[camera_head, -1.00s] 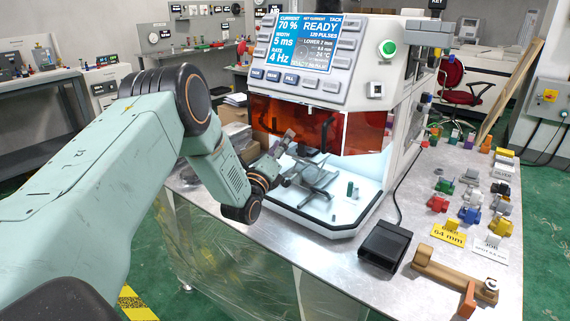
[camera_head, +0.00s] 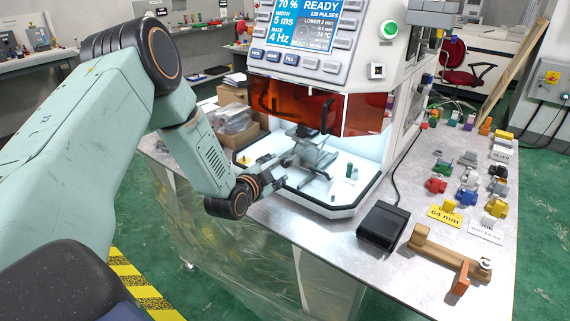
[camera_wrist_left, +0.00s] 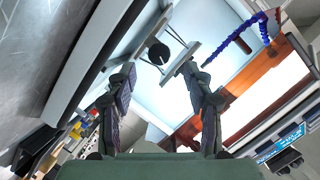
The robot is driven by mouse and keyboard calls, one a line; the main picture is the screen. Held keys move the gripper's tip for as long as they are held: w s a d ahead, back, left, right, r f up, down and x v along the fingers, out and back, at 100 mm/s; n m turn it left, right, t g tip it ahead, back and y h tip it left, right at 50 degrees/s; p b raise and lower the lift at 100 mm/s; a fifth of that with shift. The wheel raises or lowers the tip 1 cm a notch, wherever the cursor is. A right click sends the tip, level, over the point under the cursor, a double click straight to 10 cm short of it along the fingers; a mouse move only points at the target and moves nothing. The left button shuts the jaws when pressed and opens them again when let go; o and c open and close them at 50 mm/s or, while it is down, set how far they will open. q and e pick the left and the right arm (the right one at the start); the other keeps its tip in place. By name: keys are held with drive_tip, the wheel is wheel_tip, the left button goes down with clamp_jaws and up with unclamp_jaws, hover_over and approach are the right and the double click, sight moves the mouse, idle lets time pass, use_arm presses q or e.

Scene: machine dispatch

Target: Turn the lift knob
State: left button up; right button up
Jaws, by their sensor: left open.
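My left gripper (camera_head: 275,171) is open and empty at the front left of the lit work bay of the white welding machine (camera_head: 375,55). A grey metal fixture (camera_head: 312,155) stands in the bay, just right of the fingertips. In the left wrist view a round black knob (camera_wrist_left: 158,53) shows beyond the gap between my open fingers (camera_wrist_left: 157,73), apart from them, beside a pale metal plate. I cannot tell for sure that it is the lift knob. My right gripper is not in view.
An orange shield (camera_head: 360,114) hangs over the bay opening. A black pedal box (camera_head: 383,226) and a wooden holder (camera_head: 450,254) stand on the bench to the right, with several coloured clamps behind. The green button (camera_head: 390,29) is on the machine's upper side.

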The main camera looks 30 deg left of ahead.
sight(284, 163)
use_arm(q)
drive_tip(key=shift+b+x, duration=0.65)
drive_tip(key=shift+x, duration=2.85)
drive_tip(key=shift+c, duration=0.3)
clamp_jaws()
